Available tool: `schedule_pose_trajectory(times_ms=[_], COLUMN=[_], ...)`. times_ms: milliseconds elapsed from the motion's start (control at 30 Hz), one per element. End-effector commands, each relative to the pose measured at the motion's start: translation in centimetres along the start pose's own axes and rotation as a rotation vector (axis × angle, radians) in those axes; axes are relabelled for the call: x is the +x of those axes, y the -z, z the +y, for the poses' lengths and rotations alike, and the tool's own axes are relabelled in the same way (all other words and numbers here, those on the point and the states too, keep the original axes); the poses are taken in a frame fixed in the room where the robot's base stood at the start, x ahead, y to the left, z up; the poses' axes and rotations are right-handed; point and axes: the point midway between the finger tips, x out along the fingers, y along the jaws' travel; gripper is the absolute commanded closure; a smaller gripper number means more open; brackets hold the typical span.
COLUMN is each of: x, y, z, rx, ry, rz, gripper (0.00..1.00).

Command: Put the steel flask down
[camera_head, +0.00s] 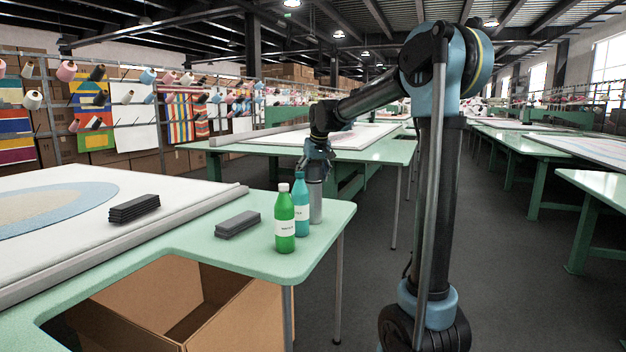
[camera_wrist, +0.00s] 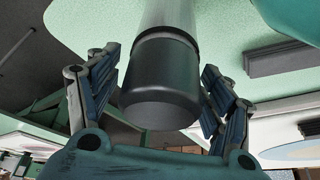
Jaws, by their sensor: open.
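The steel flask (camera_head: 316,203) stands upright on the green table (camera_head: 330,222), near its right end. In the wrist view its grey body runs down to a dark, rounded cap (camera_wrist: 160,82). My gripper (camera_head: 318,168) is at the top of the flask. In the wrist view the two blue fingers of my gripper (camera_wrist: 160,95) stand apart on either side of the dark cap, with gaps showing. The teal bottle partly hides the flask's lower left side in the head view.
A teal bottle (camera_head: 301,208) and a green bottle (camera_head: 285,222) stand close left of the flask. Dark stacked pads (camera_head: 238,223) lie further left, another stack (camera_head: 134,208) on the white frame. An open cardboard box (camera_head: 225,305) is below. The table edge is close right.

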Motion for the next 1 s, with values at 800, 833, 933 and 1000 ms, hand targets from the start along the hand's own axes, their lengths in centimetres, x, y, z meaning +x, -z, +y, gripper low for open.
schedule_pose_trajectory(times_ms=[800,833,933,1000], x=[-11.6,-11.7,-11.8,-11.9], y=[0.0,0.0,0.0,-0.2], z=[0.0,0.0,0.0,0.1], rx=[0.000,0.000,0.000,0.002], ry=[0.000,0.000,0.000,-0.001], rz=[0.000,0.000,0.000,-0.001], gripper=[0.26,0.26,0.26,0.26])
